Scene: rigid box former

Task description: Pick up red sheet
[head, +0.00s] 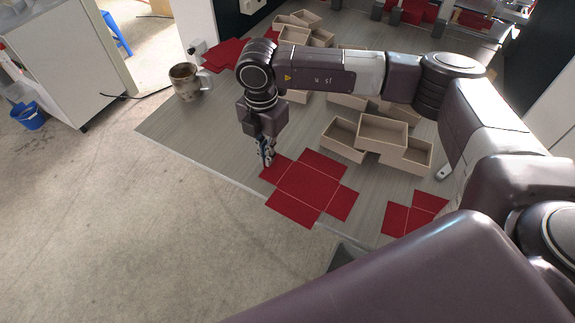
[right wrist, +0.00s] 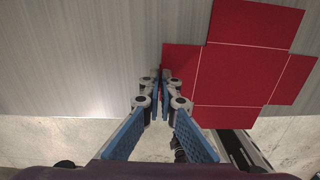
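A flat red sheet (head: 308,183), cross-shaped with pale fold lines, lies at the near edge of the grey table, and its near flap reaches past that edge. It also shows in the right wrist view (right wrist: 240,75). My right gripper (head: 267,158) points down at the sheet's left flap. In the right wrist view its blue fingertips (right wrist: 162,82) are almost together at the outer edge of that flap, with the edge seemingly between them. The exact contact is partly hidden by the fingers. My left gripper is not in view.
Open beige boxes (head: 381,132) stand behind the sheet. Another red sheet (head: 414,213) lies to the right, and more red sheets (head: 222,54) lie at the back left. A mug (head: 187,82) stands at the table's left edge. The table left of my gripper is clear.

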